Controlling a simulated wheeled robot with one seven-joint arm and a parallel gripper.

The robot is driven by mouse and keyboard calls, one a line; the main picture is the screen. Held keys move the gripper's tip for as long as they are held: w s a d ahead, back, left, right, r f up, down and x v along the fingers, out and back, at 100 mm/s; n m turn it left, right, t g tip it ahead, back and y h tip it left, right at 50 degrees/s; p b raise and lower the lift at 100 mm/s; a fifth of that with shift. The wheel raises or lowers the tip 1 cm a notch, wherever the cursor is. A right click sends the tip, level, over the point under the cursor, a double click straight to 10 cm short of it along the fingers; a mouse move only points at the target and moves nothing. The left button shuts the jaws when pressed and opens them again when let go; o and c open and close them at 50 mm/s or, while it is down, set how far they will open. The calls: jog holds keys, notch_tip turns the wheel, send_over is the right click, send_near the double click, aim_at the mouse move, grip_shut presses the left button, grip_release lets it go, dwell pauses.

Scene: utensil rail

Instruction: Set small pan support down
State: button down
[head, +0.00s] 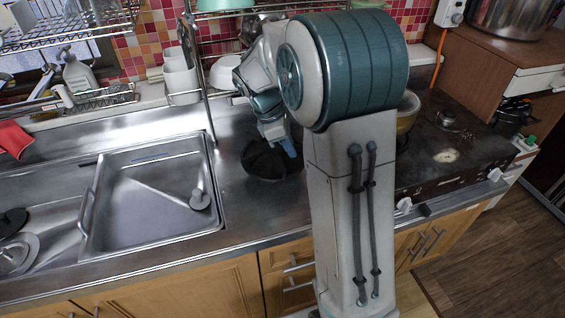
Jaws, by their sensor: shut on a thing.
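A dark, round, low thing (264,161), which looks like the small pan support, is at the steel counter between the sink and the stove. My gripper (289,149) reaches down to its right rear edge and is shut on it. The fingertips are small and partly dark against it, so the exact grip is hard to see. I cannot tell whether the support rests fully on the counter or is held just above it. My own arm hides the area to the right.
The steel sink (150,205) lies to the left with its raised rim. The stove (455,150) stands to the right, partly behind my arm. A post of the dish rack (197,75) rises behind the counter. Bare counter (235,205) shows in front of the support.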

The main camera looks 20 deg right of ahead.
jog(key=shift+s+a+f, duration=0.2)
jog(key=shift+a+f, duration=0.25)
jog(key=shift+a, duration=0.3)
jog(key=shift+f, duration=2.05)
jog(key=shift+f, duration=0.1)
jog(key=c, duration=1.6)
grip_release()
